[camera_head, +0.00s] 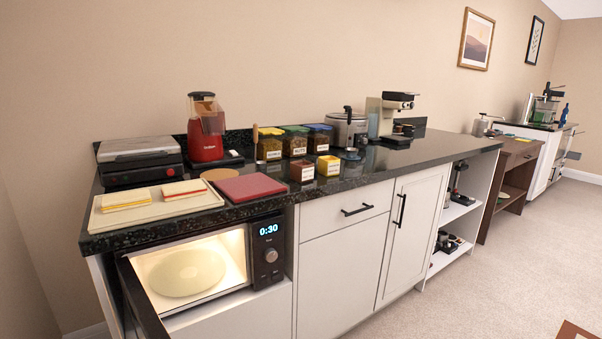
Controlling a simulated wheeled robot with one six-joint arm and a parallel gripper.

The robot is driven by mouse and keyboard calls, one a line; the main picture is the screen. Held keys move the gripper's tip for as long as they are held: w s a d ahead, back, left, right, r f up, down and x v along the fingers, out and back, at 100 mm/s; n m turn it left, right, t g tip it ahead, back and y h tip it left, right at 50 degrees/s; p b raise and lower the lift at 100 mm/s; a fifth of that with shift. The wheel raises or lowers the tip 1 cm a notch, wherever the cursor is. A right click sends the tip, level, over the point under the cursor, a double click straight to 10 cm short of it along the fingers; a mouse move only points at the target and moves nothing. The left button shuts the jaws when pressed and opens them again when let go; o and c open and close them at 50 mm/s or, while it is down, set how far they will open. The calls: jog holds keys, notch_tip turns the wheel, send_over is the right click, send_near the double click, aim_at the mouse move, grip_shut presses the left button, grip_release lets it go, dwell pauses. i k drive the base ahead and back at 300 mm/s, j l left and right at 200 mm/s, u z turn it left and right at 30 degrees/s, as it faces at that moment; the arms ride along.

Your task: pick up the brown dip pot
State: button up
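The brown dip pot (302,171) is a small square pot with a pale label on its front. It stands upright on the dark speckled counter (370,171), near the front edge. A yellow dip pot (328,166) stands close to its right and slightly farther back. My gripper is not in view, and nothing of it shows near the pots.
Lidded jars (270,145) stand behind the pots.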

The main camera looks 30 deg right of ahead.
aim_at(300, 171)
jog(key=i+l, duration=0.15)
jog(key=l, duration=0.25)
jog(key=i+l, duration=0.2)
jog(key=l, duration=0.15)
jog(key=i+l, duration=0.15)
jog(key=l, duration=0.25)
jog(key=i+l, duration=0.2)
jog(key=l, duration=0.15)
jog(key=i+l, duration=0.15)
jog(key=l, duration=0.25)
jog(key=i+l, duration=0.2)
jog(key=l, duration=0.15)
jog(key=i+l, duration=0.15)
jog(key=l, duration=0.25)
